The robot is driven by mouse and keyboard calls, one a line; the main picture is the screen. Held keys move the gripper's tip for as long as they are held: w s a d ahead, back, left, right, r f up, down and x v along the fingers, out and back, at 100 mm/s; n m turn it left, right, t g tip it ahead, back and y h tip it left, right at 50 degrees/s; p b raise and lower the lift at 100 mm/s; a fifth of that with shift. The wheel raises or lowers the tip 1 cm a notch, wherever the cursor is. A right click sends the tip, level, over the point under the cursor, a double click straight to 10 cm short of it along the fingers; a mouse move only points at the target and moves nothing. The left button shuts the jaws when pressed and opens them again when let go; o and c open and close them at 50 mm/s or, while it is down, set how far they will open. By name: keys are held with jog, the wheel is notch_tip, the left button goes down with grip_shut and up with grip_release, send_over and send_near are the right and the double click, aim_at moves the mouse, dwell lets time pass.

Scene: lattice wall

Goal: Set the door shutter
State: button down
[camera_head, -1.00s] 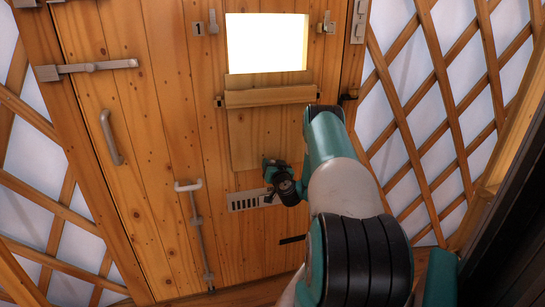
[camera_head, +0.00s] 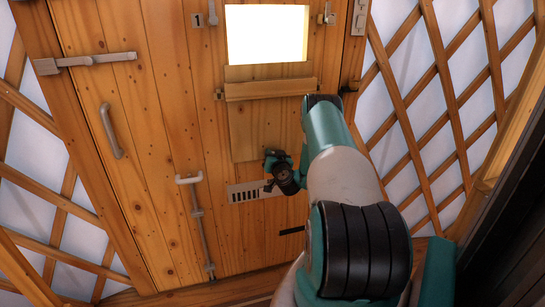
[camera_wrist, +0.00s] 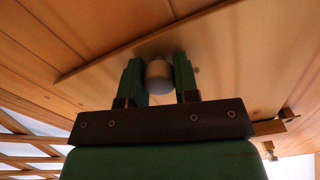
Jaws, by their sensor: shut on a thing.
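The door shutter is a pale wooden panel (camera_head: 255,135) on the plank door, below the bright window opening (camera_head: 266,34). It runs behind a wooden crossbar (camera_head: 268,90), and its top edge stands near the window's lower edge. The window is uncovered. My gripper (camera_head: 274,158) is at the panel's lower right part in the head view. In the wrist view, my gripper's (camera_wrist: 158,75) two green fingers are shut on a round, pale knob (camera_wrist: 159,76) on the panel (camera_wrist: 120,65). The knob is hidden in the head view.
A numbered catch (camera_head: 206,19) and another catch (camera_head: 326,17) flank the window. A slotted vent (camera_head: 248,193) lies below the panel. A door handle (camera_head: 110,131), a sliding bolt (camera_head: 90,62) and a vertical rod bolt (camera_head: 197,225) are to the left. Lattice walls stand on both sides.

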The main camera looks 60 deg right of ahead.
aim_at(271, 104)
notch_tip(271, 104, up, 19)
jog(key=p, duration=0.8)
jog(key=shift+w+d, duration=0.1)
jog(key=shift+r, duration=0.1)
jog(key=c, duration=1)
grip_release()
jog(key=shift+r, duration=0.1)
jog(key=shift+o, duration=0.7)
jog(key=shift+f, duration=0.2)
jog(key=shift+s+a+f, duration=0.15)
jog(key=shift+s+a, duration=0.05)
jog(key=shift+s, duration=0.05)
jog(key=b+v, duration=1.7)
